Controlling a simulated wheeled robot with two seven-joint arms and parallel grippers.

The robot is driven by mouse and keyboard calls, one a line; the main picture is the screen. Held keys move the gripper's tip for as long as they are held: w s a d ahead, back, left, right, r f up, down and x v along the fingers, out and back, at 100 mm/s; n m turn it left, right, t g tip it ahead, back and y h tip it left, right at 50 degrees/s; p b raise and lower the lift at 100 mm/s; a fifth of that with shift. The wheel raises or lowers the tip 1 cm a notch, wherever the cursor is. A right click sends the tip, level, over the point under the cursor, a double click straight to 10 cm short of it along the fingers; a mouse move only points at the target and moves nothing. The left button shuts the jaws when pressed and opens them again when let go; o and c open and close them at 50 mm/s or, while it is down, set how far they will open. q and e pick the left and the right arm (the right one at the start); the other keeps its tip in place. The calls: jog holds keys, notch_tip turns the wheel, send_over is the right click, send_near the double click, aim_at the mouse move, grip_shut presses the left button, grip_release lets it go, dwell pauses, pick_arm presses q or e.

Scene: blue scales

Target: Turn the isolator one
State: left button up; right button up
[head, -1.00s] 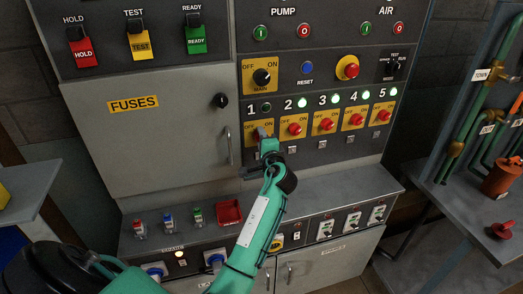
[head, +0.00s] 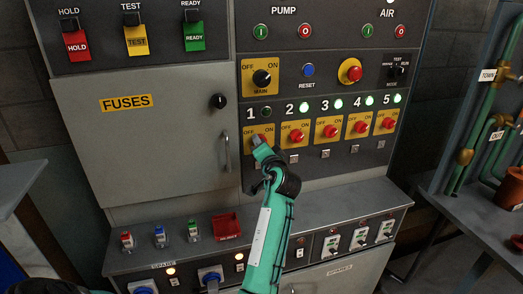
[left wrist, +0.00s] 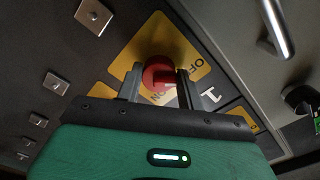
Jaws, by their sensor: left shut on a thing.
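Isolator one is a red knob on a yellow OFF/ON plate (head: 250,131), at the left end of a row of similar isolators. The lamp (head: 267,111) above it, beside the number 1, is dark. My left gripper (head: 258,142) reaches up to it from below and covers most of the knob. In the left wrist view the red knob (left wrist: 158,73) sits between the two fingers of my left gripper (left wrist: 160,84), which is shut on it. The OFF and ON lettering shows around it. The knob's exact angle is hard to tell. My right gripper is out of view.
Isolator two (head: 296,135) is close on the right; lamps two to five are lit green. The MAIN switch (head: 262,78) is above. The fuse door's handle (head: 227,151) is close on the left. A ledge with a red tray (head: 226,226) lies below.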

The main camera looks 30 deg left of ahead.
pick_arm(q)
jog(key=shift+f, duration=0.15)
jog(key=o, duration=1)
